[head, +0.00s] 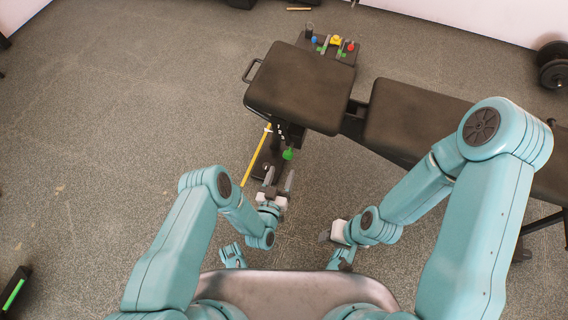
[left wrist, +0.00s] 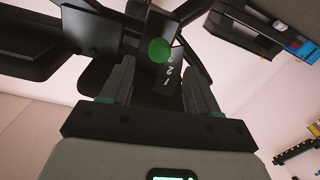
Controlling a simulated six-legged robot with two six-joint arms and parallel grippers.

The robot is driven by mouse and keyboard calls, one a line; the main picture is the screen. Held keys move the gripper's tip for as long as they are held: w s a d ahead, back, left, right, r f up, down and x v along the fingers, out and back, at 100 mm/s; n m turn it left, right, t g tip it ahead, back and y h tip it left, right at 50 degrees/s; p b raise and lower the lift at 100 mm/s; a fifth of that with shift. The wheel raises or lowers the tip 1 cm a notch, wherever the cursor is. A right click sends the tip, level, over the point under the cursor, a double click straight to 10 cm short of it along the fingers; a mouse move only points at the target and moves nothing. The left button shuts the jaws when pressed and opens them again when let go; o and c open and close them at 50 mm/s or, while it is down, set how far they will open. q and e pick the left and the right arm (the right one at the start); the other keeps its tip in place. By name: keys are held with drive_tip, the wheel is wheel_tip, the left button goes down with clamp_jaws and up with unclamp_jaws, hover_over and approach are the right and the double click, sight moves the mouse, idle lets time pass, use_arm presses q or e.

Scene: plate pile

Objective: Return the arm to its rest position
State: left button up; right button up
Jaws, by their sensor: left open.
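My left arm comes in from the left in the head view, bent at the elbow. Its gripper (head: 278,182) points away from my body toward the underside of the bench, below a green knob (head: 288,154). The left gripper (left wrist: 155,85) is open and empty in the left wrist view, with the green knob (left wrist: 158,50) beyond the fingers and apart from them. My right arm comes in from the right. The right gripper (head: 326,236) is small and partly hidden beside its white wrist part, so its jaws cannot be made out.
A black padded bench (head: 300,88) stands ahead, its longer pad (head: 415,118) stretching right. Behind it is a base with coloured knobs (head: 336,41). A yellow stick (head: 256,155) leans left of the bench post. Dumbbells (head: 553,65) lie far right.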

use_arm(q)
drive_tip(key=shift+s, duration=0.15)
drive_tip(key=shift+a, duration=0.1)
idle(0.3)
drive_tip(key=w+a+r+n+g+y, duration=0.1)
drive_tip(key=w+a+r, duration=0.3)
drive_tip(key=a+r, duration=0.15)
drive_tip(key=w+a+r+y, duration=0.1)
drive_tip(key=w+a+r, duration=0.2)
drive_tip(key=a+r, duration=0.25)
drive_tip(key=s+f+n+g+h, duration=0.1)
drive_tip(key=s+f+g, duration=0.1)
drive_tip(key=s+g, duration=0.9)
drive_tip(key=s+f+n+g, duration=0.15)
drive_tip(key=s+g, duration=0.35)
drive_tip(key=s, duration=1.2)
wheel_tip(320, 180, up, 29)
drive_tip(key=s+d+p, duration=0.1)
drive_tip(key=p, duration=2.9)
drive_tip(key=shift+r+p, duration=0.2)
drive_tip(key=shift+p, duration=0.1)
drive_tip(key=shift+d, duration=0.1)
